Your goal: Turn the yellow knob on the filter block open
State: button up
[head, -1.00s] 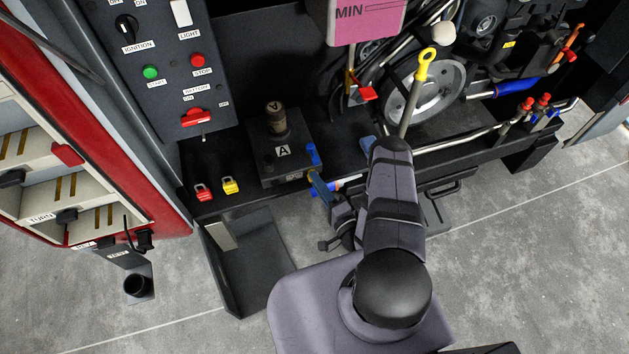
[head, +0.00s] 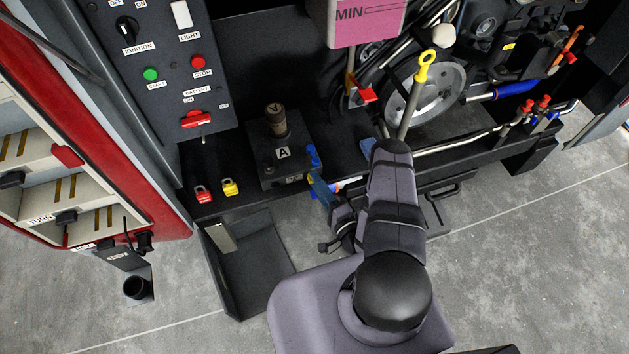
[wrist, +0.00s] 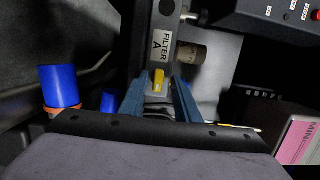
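The filter block (head: 268,150) is a dark box with an "A" label and a brown cylinder on top, on the black shelf in the head view. In the wrist view the block's side (wrist: 160,20) carries a "FILTER A" label. The yellow knob (wrist: 158,79) is a small upright bar below that label. My gripper (wrist: 162,84) has its two blue fingers apart, one on each side of the knob, with gaps showing. I cannot tell how deep the knob sits between them. In the head view my gripper (head: 317,184) is at the block's lower right; the knob is not clear there.
A blue pipe end (wrist: 58,86) with an orange ring is left of my fingers in the wrist view. A red padlock (head: 203,194) and a yellow padlock (head: 231,187) sit left of the block. A switch panel (head: 165,95) stands behind them.

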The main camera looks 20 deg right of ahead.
jog(key=a+p+v, duration=0.1)
jog(key=a+v, duration=0.1)
jog(key=v, duration=0.6)
jog(key=shift+s+d, duration=0.15)
jog(key=shift+s, duration=0.45)
jog(key=shift+s+d+f, duration=0.1)
jog(key=shift+f, duration=0.1)
jog(key=b+v, duration=0.2)
jog(key=v, duration=0.5)
dwell(0.7)
dwell(0.4)
